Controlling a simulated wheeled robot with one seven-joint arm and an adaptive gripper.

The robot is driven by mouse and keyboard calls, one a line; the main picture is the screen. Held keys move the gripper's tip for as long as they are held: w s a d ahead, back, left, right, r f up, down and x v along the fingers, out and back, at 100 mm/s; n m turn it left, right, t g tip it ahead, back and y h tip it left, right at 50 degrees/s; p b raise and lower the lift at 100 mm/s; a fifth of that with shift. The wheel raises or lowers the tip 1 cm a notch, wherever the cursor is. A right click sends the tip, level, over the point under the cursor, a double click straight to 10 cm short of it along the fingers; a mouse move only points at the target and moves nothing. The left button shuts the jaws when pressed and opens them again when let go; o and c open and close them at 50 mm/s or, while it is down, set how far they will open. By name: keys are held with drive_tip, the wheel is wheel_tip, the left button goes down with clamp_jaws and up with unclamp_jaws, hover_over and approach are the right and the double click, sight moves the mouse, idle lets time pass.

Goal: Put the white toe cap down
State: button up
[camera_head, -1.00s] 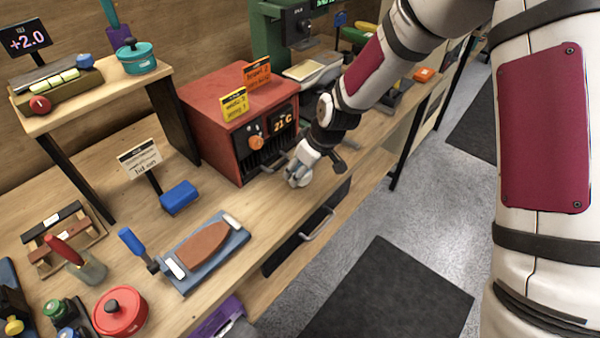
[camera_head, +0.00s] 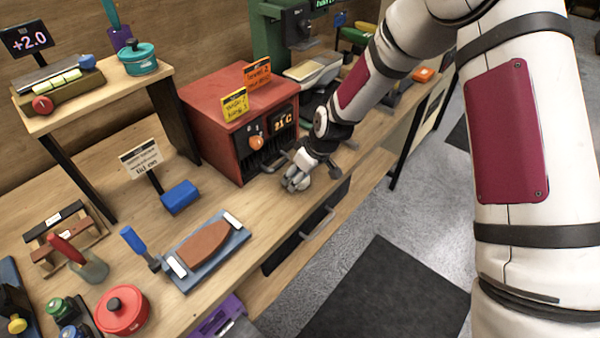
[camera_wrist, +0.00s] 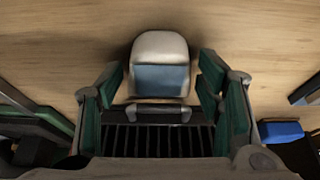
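In the wrist view the white toe cap (camera_wrist: 160,45), rounded with a blue-grey face (camera_wrist: 160,79), is over the wooden bench top with a dark shadow close around it. My gripper (camera_wrist: 162,82) has its green-padded fingers on both sides of the cap. A narrow gap shows between each finger and the cap, so the fingers look open around it. In the head view my gripper (camera_head: 296,182) is low over the bench's front edge, in front of the red oven-like box (camera_head: 210,110). The cap cannot be told apart from the gripper there.
A blue block (camera_head: 180,197) lies left of my gripper. A blue tray (camera_head: 238,241) with a brown sole-shaped piece is at the lower left. A drawer (camera_head: 300,240) with a handle is below the bench edge. Bare wood lies between block and gripper.

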drive_tip(key=shift+r, duration=0.1)
drive_tip(key=v, duration=1.2)
drive_tip(key=shift+r, duration=0.15)
drive_tip(key=s+d+r+m+t+h, duration=0.1)
drive_tip(key=s+d+r+m+h, duration=0.15)
drive_tip(key=s+d+r, duration=0.45)
drive_tip(key=s+d+r+m+h, duration=0.1)
drive_tip(key=s+d+r+m, duration=0.2)
drive_tip(key=s+d+r, duration=0.45)
drive_tip(key=s+d+r+m, duration=0.2)
drive_tip(key=s+r, duration=0.1)
drive_tip(key=s, duration=0.3)
drive_tip(key=s+d+r+m+t, duration=0.1)
drive_tip(key=s+d+r+m, duration=0.1)
drive_tip(key=s, duration=0.5)
drive_tip(key=shift+r+m, duration=0.45)
drive_tip(key=shift+r, duration=0.5)
